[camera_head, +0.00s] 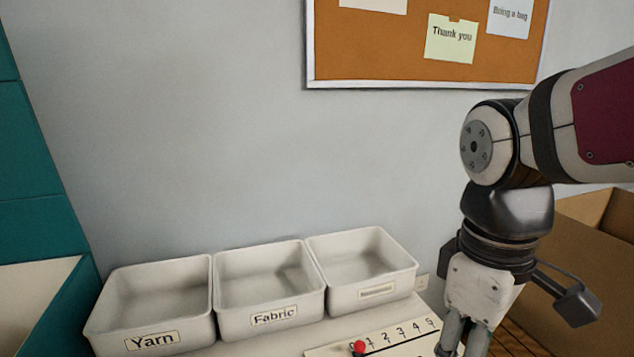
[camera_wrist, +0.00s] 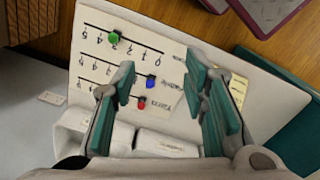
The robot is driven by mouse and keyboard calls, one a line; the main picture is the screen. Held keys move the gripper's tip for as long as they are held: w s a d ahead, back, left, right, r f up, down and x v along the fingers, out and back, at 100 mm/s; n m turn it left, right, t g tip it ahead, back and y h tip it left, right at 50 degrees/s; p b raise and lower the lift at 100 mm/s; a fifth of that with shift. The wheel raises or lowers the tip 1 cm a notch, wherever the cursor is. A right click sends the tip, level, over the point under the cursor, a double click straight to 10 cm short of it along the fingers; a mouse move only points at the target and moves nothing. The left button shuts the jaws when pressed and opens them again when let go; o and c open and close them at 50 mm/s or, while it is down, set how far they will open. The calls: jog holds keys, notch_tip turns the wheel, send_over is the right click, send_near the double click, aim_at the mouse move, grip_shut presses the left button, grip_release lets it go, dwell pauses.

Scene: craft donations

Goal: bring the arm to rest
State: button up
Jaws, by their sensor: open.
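My arm comes in from the right in the head view and hangs bent, with my gripper (camera_head: 465,340) pointing down at the lower right. The fingertips are cut off by the lower edge there. In the wrist view my gripper (camera_wrist: 160,82) shows two teal-padded fingers spread wide apart, with nothing held between them. Below them lies a white number board (camera_wrist: 172,62) with a green peg (camera_wrist: 114,37), a blue peg (camera_wrist: 151,82) and a red peg (camera_wrist: 141,103). The head view shows only part of this board (camera_head: 330,350).
Three white bins stand along the wall: Yarn (camera_head: 152,341), Fabric (camera_head: 270,319) and one with an unreadable label (camera_head: 376,292). All look empty inside. A cardboard box (camera_head: 590,250) stands at the right behind my arm. A corkboard (camera_head: 390,45) hangs above.

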jog(key=s+d+m+t, duration=0.1)
jog(key=s+d+m, duration=0.1)
jog(key=s+m, duration=0.65)
notch_tip(320, 180, up, 14)
jog(key=s+t+p, duration=0.2)
jog(key=t+p, duration=0.1)
jog(key=p, duration=1)
jog(key=shift+d+f+n+y, duration=0.15)
jog(key=shift+f+n+y, duration=0.05)
jog(key=shift+n+y, duration=0.15)
